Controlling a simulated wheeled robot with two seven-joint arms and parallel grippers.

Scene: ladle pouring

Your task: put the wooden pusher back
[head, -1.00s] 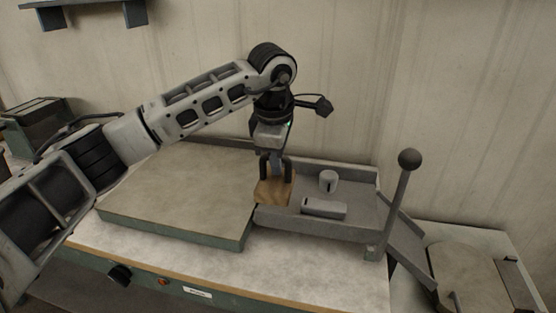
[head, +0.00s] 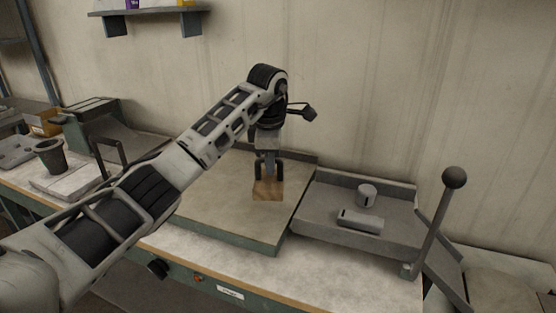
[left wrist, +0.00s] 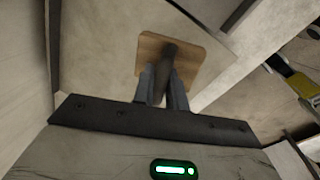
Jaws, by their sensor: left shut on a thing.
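The wooden pusher (head: 268,190) is a light brown block with a dark handle. My left gripper (head: 268,169) is shut on its handle, above the right part of the raised grey-topped platform (head: 225,205). I cannot tell whether the block touches the platform. In the left wrist view, the pusher's square wooden plate (left wrist: 200,58) lies beyond the fingers of my left gripper (left wrist: 163,85), with the dark handle between them. My right gripper is not in view.
Right of the platform is a grey tray (head: 315,215) holding a small cylinder (head: 366,195) and a pale block (head: 360,220). A lever with a dark ball knob (head: 454,178) rises beside it. A dark cup (head: 51,156) stands at far left.

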